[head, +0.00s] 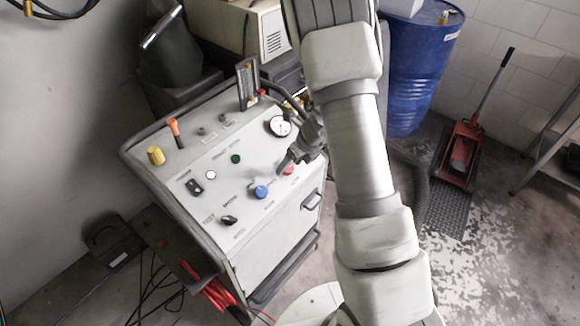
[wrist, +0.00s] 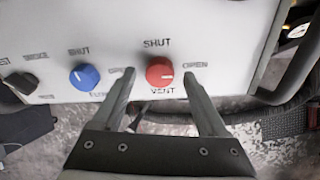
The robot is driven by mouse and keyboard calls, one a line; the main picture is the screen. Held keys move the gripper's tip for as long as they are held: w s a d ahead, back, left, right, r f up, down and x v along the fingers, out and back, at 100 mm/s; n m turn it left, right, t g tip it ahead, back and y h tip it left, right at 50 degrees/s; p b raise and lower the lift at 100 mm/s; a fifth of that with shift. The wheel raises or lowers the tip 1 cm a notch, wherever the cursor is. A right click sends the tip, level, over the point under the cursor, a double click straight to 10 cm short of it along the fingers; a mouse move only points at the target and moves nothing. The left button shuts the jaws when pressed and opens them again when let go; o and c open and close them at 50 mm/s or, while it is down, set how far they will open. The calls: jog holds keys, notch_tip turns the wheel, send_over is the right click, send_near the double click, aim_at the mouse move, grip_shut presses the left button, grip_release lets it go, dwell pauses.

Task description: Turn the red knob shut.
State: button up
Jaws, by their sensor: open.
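The red knob (wrist: 160,72) is on the light grey panel in the wrist view, with SHUT printed above it, OPEN to its right and VENT below. Its small white mark appears to point right, toward OPEN. My gripper (wrist: 160,77) is open, its two fingertips to the left and right of the knob with gaps on both sides. I cannot tell how far they are from the panel. In the head view the red knob (head: 289,170) is partly hidden by my gripper (head: 287,161).
A blue knob (wrist: 84,77) sits left of the red one. The cabinet panel (head: 225,195) also carries a dial gauge (head: 280,127), a yellow knob (head: 156,155) and an orange-handled lever (head: 174,132). A blue drum (head: 415,75) and red jack (head: 460,155) stand at right.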

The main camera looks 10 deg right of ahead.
jog(key=shift+w+a+f, duration=0.1)
jog(key=shift+w+f, duration=0.05)
jog(key=shift+f, duration=0.25)
jog(key=shift+c, duration=0.3)
grip_shut()
